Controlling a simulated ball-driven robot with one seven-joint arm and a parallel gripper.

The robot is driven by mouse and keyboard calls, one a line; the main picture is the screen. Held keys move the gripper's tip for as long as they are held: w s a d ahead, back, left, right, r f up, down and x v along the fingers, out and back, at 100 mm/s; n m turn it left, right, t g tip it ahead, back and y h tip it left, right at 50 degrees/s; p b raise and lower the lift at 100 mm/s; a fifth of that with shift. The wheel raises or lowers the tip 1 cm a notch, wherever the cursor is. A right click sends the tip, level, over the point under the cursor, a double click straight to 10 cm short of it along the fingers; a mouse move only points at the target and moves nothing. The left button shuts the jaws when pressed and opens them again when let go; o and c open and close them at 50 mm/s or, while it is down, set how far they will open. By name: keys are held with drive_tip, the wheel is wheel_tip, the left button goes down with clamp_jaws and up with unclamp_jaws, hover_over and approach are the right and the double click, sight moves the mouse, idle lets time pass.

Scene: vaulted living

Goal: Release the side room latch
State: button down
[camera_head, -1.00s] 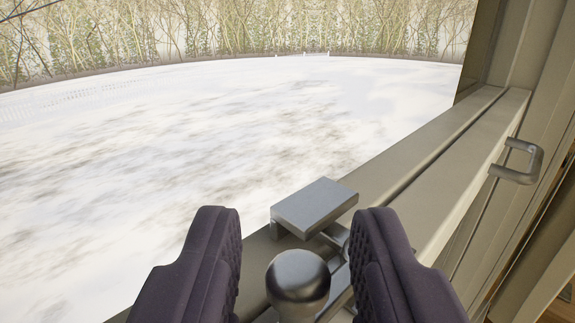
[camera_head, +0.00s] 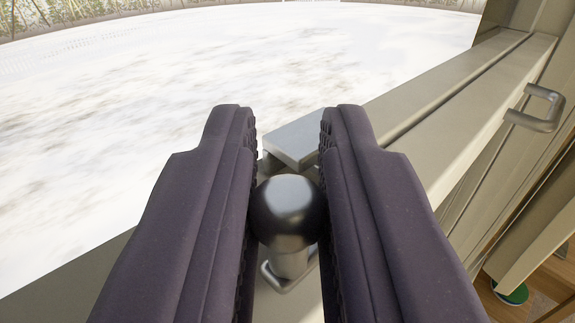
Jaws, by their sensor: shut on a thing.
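The latch has a dark, shiny ball knob (camera_head: 287,208) on a short metal stem, mounted on the pale window frame. Its flat grey metal plate (camera_head: 292,142) shows just beyond the knob, partly hidden by the right finger. My gripper (camera_head: 288,200) is around the knob, one dark padded finger on each side, shut on it. The fingertips reach past the knob toward the plate. The lower part of the latch is partly hidden between the fingers.
The pale frame rail (camera_head: 440,105) runs up to the right. A metal pull handle (camera_head: 538,107) sticks out at the right. Snowy ground lies outside, beyond the frame. A small green round thing (camera_head: 511,294) is on the wooden floor at lower right.

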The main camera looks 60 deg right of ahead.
sight(320, 204)
drive_tip(key=shift+s+t, duration=0.1)
drive_tip(key=shift+t, duration=0.2)
drive_tip(key=s+d+n+t+y+b, duration=0.1)
drive_tip(key=n+t+y+b, duration=0.1)
drive_tip(key=n+y+b, duration=0.3)
drive_tip(key=s+d+n+t+y+b, duration=0.1)
drive_tip(key=s+n+t+y+b, duration=0.1)
drive_tip(key=n+y+b, duration=0.4)
drive_tip(key=s+d+n+t+y+b, duration=0.1)
drive_tip(key=n+y+b, duration=0.4)
drive_tip(key=y+b, duration=0.5)
drive_tip(key=shift+s+f+n+t+y, duration=0.3)
drive_tip(key=shift+s+t+y, duration=0.4)
drive_tip(key=shift+t, duration=0.2)
drive_tip(key=shift+d+r+n+g+y+b, duration=0.2)
drive_tip(key=shift+n+g+y+b, duration=0.25)
drive_tip(key=shift+y+b, duration=0.4)
drive_tip(key=shift+r, duration=0.15)
drive_tip(key=c, duration=1.2)
unclamp_jaws()
drive_tip(key=shift+w, duration=0.1)
drive_tip(key=shift+o, duration=0.2)
